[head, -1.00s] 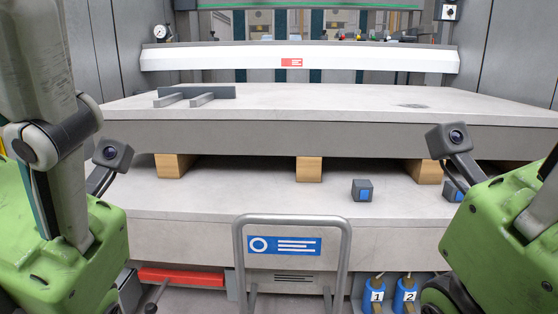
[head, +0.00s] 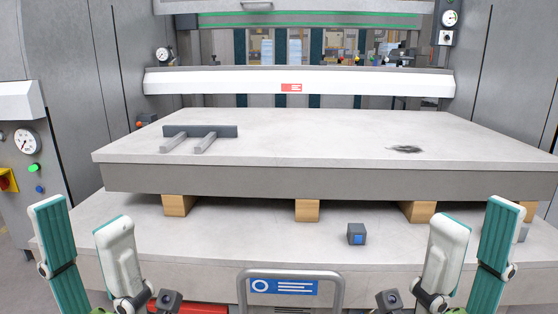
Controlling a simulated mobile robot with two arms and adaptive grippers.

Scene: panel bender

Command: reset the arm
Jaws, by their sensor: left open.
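My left gripper (head: 81,212) is at the lower left of the head view. Its two pale, teal-backed fingers point up and stand apart, with nothing between them. My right gripper (head: 476,212) is at the lower right in much the same upright pose. Its fingers are also spread and empty. Both are in front of the machine's lower bed (head: 240,240), which shows behind them. My wrist cameras show at the bottom edge; the arm links behind the grippers are mostly out of view.
A thick upper slab (head: 300,135) rests on wooden blocks (head: 307,210). A dark bracket (head: 200,131) lies on it. A small grey-blue cube (head: 356,234) sits on the lower bed. A grey rail with a blue sign (head: 284,287) stands between my grippers. A control panel (head: 30,170) is at left.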

